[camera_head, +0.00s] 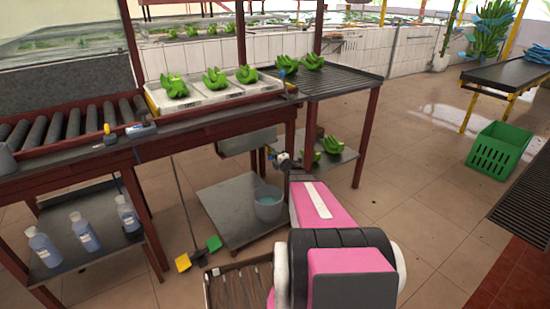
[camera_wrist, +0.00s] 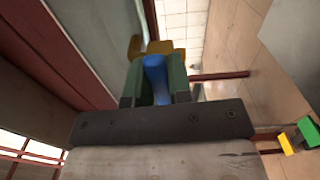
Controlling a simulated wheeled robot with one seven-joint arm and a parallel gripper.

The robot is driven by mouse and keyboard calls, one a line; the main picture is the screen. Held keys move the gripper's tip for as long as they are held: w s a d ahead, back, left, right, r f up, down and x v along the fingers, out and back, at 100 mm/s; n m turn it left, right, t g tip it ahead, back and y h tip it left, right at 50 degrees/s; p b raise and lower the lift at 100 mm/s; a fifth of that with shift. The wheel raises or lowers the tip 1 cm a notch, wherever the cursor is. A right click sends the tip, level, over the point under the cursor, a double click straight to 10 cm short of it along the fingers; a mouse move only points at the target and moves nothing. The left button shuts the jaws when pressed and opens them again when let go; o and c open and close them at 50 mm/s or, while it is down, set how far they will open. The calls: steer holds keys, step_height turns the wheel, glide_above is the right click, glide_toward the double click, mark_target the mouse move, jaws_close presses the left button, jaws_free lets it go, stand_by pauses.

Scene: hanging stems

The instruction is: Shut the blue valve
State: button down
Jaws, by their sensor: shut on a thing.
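My gripper (camera_wrist: 154,92) shows in the wrist view with its two dark green fingers shut on the blue valve handle (camera_wrist: 156,72). The handle runs lengthwise between the fingers. A mustard-yellow piece (camera_wrist: 165,48) lies across just beyond the fingertips; I cannot tell whether it belongs to the valve. In the head view my pink arm reaches down and forward to the red bench leg, and my gripper (camera_head: 284,160) is small there. The valve is not clear in that view, so how far it is turned cannot be told.
A grey bucket (camera_head: 268,204) stands on a low grey platform (camera_head: 226,205) below my gripper. Green bananas (camera_head: 332,144) lie on a shelf close to its right. A yellow pad (camera_head: 183,262) and a green pad (camera_head: 214,243) are near the floor. Open floor lies right, before a green crate (camera_head: 499,151).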

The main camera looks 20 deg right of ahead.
steer(key=shift+s+m, duration=0.1)
steer(key=shift+m, duration=0.3)
steer(key=c, duration=1)
jaws_free()
steer(key=shift+c, duration=0.2)
steer(key=shift+s, duration=0.1)
steer(key=v, duration=1)
steer(key=shift+s, duration=0.25)
steer(key=shift+d, duration=0.1)
